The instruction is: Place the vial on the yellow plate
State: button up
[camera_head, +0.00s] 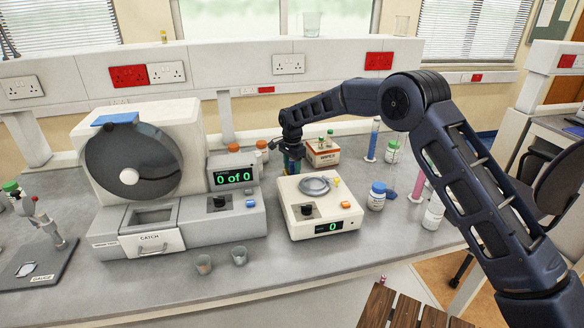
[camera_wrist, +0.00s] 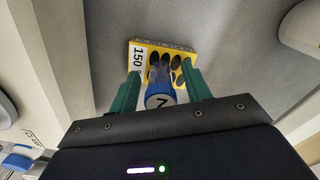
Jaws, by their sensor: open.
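In the wrist view, a blue vial-like piece with a pale round top marked in black (camera_wrist: 160,95) stands between the green fingers of my gripper (camera_wrist: 161,74). The fingers are apart, with a gap visible on each side of it. Just beyond it lies a yellow plate or block (camera_wrist: 184,50) with dark round holes and a white "150" label. Whether the blue piece sits in the block is hard to tell.
The white device carries a round dish (camera_head: 315,185). A large counting machine (camera_head: 155,225) is left. Two small cups (camera_head: 239,257) stand in front; bench around them is clear.

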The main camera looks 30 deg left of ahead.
jog(key=shift+r, duration=0.1)
notch_tip(320, 180, up, 12)
jog(key=shift+r, duration=0.1)
dwell(0.4)
